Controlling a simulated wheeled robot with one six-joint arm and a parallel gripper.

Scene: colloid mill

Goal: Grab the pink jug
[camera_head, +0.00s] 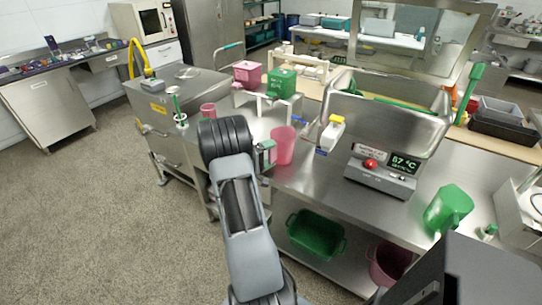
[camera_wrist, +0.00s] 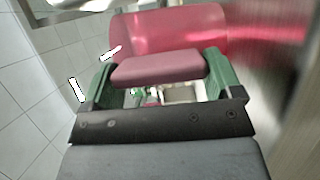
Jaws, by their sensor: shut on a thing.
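The pink jug (camera_head: 284,146) is upright at the left front end of the steel counter. It also shows at the top of the wrist view (camera_wrist: 190,22), with its pink handle (camera_wrist: 158,68) towards me. My gripper (camera_head: 266,156) is at the jug's left side. In the wrist view, the green fingers of my gripper (camera_wrist: 160,62) are on either side of the handle, shut on it. I cannot tell whether the jug's base touches the counter.
A white-and-yellow bottle (camera_head: 331,133) and a control box with a red button (camera_head: 380,172) stand right of the jug. A green jug (camera_head: 448,208) is further right. A green crate (camera_head: 316,234) is below.

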